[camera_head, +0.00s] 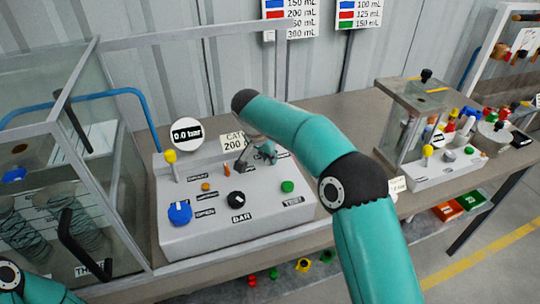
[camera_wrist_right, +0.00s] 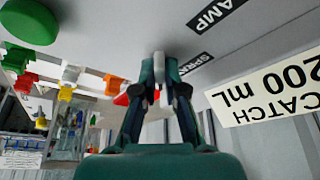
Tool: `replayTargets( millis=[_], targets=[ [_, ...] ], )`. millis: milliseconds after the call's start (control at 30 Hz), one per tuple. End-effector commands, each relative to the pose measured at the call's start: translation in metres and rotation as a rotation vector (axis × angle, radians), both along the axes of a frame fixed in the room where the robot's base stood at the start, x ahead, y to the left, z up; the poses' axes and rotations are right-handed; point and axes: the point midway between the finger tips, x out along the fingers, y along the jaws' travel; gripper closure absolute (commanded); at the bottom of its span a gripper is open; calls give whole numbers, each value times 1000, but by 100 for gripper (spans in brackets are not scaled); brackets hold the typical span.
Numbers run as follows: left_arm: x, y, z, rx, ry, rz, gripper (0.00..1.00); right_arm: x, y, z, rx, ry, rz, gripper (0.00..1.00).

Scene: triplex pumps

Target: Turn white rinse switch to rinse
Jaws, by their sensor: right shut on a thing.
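The grey-white control panel (camera_head: 235,225) stands on the bench, with coloured knobs and black labels. My right gripper (camera_head: 265,152) is over its back edge, below the "CATCH 200" card, partly hidden by my own arm. No rinse label is legible. Of my left arm only a teal link shows at the lower left; its gripper is out of view.
On the panel are a blue knob (camera_head: 180,213), a black knob (camera_head: 235,199), a green button (camera_head: 287,186) and a yellow-topped lever (camera_head: 170,158). A glass enclosure stands at left. A second pump unit (camera_head: 450,170) stands at right.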

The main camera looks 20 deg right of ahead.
Motion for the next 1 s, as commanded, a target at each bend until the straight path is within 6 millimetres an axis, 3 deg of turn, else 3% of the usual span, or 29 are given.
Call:
replayTargets(
  millis=[333, 867, 900, 1000],
  targets=[
    [0, 0, 12, 0, 0, 0, 60, 1, 2, 2, 2, -3, -162, 100],
    [0, 0, 13, 0, 0, 0, 60, 2, 2, 1, 4, -5, -192, 100],
    [0, 0, 13, 0, 0, 0, 60, 2, 2, 1, 4, -5, -192, 86],
    [0, 0, 13, 0, 0, 0, 60, 2, 2, 1, 3, -4, -192, 70]
  ],
)
